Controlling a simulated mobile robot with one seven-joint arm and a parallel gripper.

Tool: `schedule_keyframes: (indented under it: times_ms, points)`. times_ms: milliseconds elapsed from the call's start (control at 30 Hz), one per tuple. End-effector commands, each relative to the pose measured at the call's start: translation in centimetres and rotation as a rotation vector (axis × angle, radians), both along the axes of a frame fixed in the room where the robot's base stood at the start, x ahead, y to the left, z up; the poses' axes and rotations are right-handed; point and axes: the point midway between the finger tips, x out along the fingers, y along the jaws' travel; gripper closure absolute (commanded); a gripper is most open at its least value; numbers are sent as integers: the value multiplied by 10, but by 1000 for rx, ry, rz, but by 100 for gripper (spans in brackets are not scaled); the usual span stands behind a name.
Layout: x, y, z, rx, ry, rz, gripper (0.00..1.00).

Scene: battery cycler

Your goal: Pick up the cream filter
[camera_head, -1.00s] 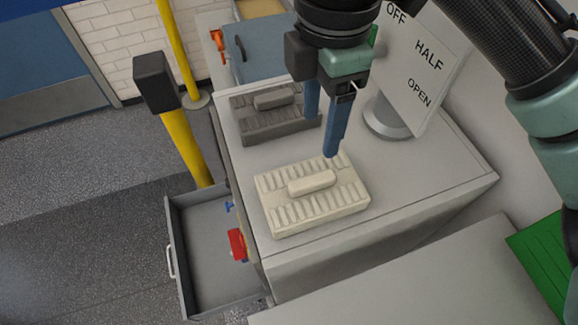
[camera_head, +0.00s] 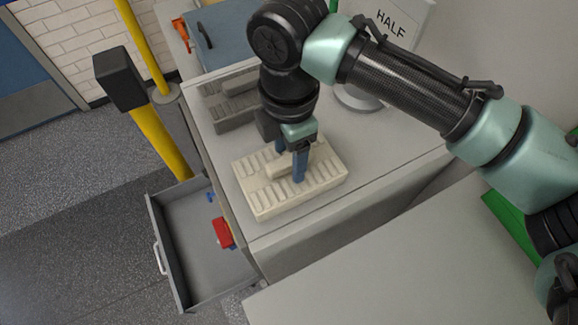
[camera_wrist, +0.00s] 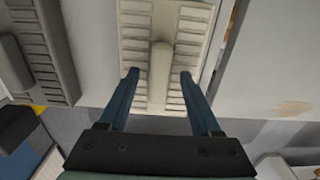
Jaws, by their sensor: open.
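The cream filter (camera_head: 262,201) is a ribbed block with a raised bar handle along its middle, lying flat on the grey cabinet top near its front edge. It also shows in the wrist view (camera_wrist: 190,45). My gripper (camera_head: 290,170) is over the filter with its two blue fingers pointing down. In the wrist view my gripper (camera_wrist: 160,75) is open, with one finger on each side of the raised handle (camera_wrist: 159,80) and gaps between. I cannot tell whether the fingertips touch the ribbed surface.
A grey filter (camera_head: 232,120) of like shape lies behind the cream one; it is at left in the wrist view (camera_wrist: 50,50). A sign (camera_head: 392,30) on a round base stands behind. An open drawer (camera_head: 165,255) with a red item (camera_head: 223,232) is below at left.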

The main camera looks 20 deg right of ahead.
Motion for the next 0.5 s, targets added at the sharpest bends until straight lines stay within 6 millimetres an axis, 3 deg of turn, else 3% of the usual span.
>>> schedule_keyframes:
  times_ms: [267,500]
  points:
    - [0,0,-4,0,-1,-1,37]
    - [0,0,-3,0,-1,-1,80]
